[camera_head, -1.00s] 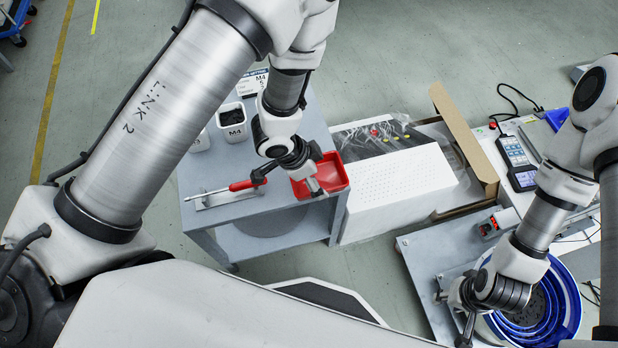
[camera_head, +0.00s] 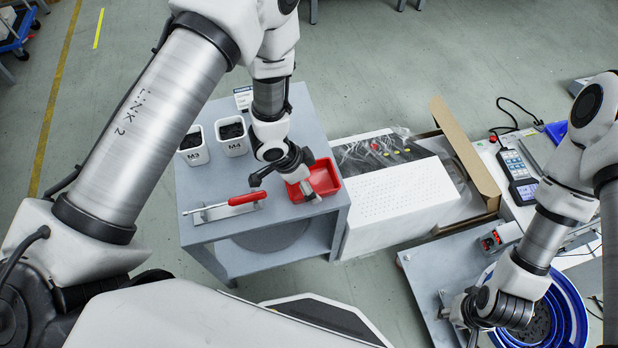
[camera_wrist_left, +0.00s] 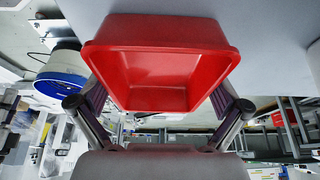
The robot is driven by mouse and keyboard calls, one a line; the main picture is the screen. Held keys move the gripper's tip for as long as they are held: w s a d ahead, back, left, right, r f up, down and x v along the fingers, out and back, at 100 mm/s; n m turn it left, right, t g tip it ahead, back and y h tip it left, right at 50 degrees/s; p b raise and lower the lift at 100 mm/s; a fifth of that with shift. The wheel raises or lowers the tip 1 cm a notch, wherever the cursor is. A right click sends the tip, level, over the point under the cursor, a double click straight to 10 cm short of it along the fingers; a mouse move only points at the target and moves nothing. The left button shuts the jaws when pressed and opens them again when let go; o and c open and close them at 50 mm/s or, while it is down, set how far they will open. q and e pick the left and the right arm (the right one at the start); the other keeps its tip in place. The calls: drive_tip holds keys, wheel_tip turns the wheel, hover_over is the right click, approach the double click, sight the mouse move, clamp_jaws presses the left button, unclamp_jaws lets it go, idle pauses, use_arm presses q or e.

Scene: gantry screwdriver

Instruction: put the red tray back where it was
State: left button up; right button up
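The red tray (camera_head: 326,176) is at the right front of the small grey table, on it or just above; I cannot tell which. My left gripper (camera_head: 308,190) is at the tray's near left side, overlapping its rim. It appears shut on the tray, but its fingertips are hidden. In the left wrist view the tray (camera_wrist_left: 165,30) fills the middle, its open side facing down in the picture, with gripper links on both sides. My right gripper (camera_head: 464,322) is over the left side of the blue bowl; its fingers are too hidden to tell their state.
On the grey table (camera_head: 225,245), a red-handled screwdriver (camera_head: 245,199) lies on a holder left of the tray. Two white bins (camera_head: 232,138) stand behind. A white perforated box (camera_head: 385,195) adjoins at right. The blue bowl (camera_head: 572,312) stands on another bench.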

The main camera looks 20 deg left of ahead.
use_arm(q)
drive_tip(key=shift+r, duration=0.1)
drive_tip(key=shift+r, duration=0.3)
drive_tip(key=p+v, duration=0.2)
drive_tip(key=v, duration=0.9)
drive_tip(key=shift+a+r+p, duration=0.15)
drive_tip(key=shift+r+p, duration=0.1)
drive_tip(key=shift+p, duration=0.15)
drive_tip(key=shift+s, duration=0.15)
